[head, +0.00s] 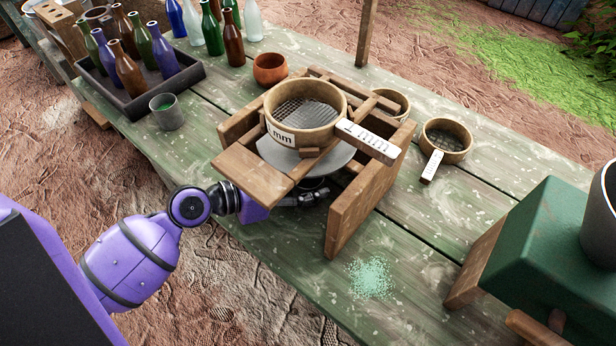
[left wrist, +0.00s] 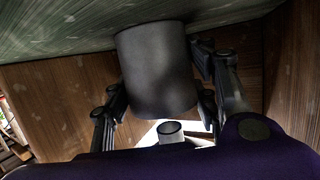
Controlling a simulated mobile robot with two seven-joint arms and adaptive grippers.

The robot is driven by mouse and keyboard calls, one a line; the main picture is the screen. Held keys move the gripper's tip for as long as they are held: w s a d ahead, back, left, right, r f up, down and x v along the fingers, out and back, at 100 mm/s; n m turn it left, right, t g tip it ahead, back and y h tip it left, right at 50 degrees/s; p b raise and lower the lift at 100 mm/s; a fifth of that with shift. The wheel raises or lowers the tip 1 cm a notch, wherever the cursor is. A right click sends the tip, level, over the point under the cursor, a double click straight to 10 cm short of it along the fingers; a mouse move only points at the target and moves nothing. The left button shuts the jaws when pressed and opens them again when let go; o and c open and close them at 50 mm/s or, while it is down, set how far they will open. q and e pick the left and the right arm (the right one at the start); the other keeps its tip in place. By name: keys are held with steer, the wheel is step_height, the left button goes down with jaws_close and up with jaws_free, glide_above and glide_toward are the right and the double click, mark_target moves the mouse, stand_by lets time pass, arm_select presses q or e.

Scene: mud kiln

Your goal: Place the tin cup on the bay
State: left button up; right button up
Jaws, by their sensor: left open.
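A dark grey cylinder, which looks like the tin cup (left wrist: 155,62), stands on the green table between the fingers of my left gripper (left wrist: 160,105) in the left wrist view, which appears upside down. The gripper is open, with a finger on each side; contact is unclear. In the head view my left gripper (head: 302,196) reaches low into the wooden stand (head: 357,208), under a grey funnel-like disc (head: 335,160). The cup is mostly hidden there. The space under the disc, inside the stand, may be the bay. My right gripper is not in view.
A sieve (head: 283,115) marked mm rests on the stand above my gripper. A grey cup with green contents (head: 167,112) and a bottle tray (head: 193,72) are at left. A green machine (head: 555,240) is at right. Green powder (head: 370,278) lies on the table (head: 430,240).

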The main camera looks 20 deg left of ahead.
arm_select(q)
steer(key=shift+o, duration=1.2)
steer(key=shift+r, duration=0.1)
steer(key=shift+r+p, duration=0.3)
steer(key=v, duration=0.1)
steer(key=b+v, duration=0.1)
steer(key=v, duration=0.1)
steer(key=f+b+v, duration=0.1)
steer(key=shift+s+a+r, duration=0.2)
steer(key=shift+s+a, duration=0.1)
steer(key=shift+s, duration=0.1)
steer(key=b+v, duration=0.1)
steer(key=v, duration=0.5)
steer(key=shift+r+b, duration=0.15)
steer(key=shift+b, duration=0.2)
steer(key=shift+s+a+r, duration=0.3)
steer(key=shift+s+a, duration=0.05)
